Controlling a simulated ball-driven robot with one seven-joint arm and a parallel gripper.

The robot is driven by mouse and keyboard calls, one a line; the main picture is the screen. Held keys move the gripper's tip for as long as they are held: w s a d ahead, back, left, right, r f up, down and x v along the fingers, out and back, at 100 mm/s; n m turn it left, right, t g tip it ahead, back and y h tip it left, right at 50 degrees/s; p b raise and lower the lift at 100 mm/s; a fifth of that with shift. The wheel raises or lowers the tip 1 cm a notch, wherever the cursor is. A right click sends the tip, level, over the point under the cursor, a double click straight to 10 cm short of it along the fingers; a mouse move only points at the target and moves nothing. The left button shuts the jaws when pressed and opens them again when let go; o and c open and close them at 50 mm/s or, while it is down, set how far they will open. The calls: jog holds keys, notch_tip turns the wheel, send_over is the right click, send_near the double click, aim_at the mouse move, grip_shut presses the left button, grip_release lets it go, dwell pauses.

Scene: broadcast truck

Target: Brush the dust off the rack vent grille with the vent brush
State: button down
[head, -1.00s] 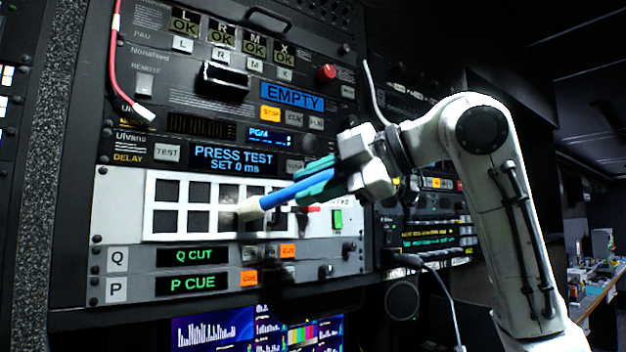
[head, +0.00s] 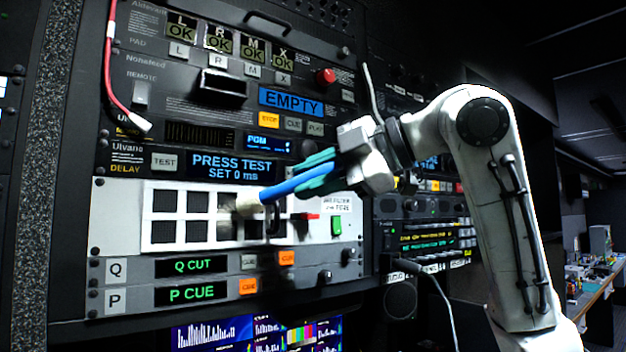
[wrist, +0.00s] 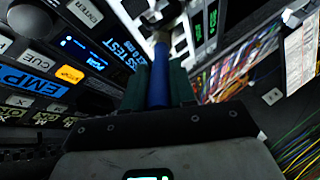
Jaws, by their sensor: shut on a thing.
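The rack vent grille (head: 165,233) is a white panel with two rows of dark square openings in the head view. The vent brush (head: 283,190) has a blue handle and pale bristles. My gripper (head: 318,177), with green fingers, is shut on the handle. The brush points left, and its bristles lie over the grille's right-hand openings, seemingly touching it. Part of those openings is hidden behind the brush. In the wrist view the brush (wrist: 159,75) runs away from me between the green fingers. Dust on the grille is hard to make out.
A red cable (head: 112,75) hangs at upper left. A red knob (head: 325,77) and a green switch (head: 337,225) stand out from the rack. Buttons and displays surround the grille. A grey cable (head: 440,295) hangs at lower right. A cluttered bench (head: 590,300) stands far right.

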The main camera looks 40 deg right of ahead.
jog(key=shift+f+b, duration=1.35)
jog(key=shift+f, duration=0.7)
jog(key=shift+w+r+p, duration=0.1)
jog(key=shift+r+p, duration=1.75)
jog(key=shift+r, duration=0.25)
jog(key=shift+f, duration=0.1)
jog(key=shift+s+b, duration=0.35)
jog(key=shift+s, duration=0.35)
jog(key=shift+s+b, duration=0.45)
jog(key=shift+s, duration=1.9)
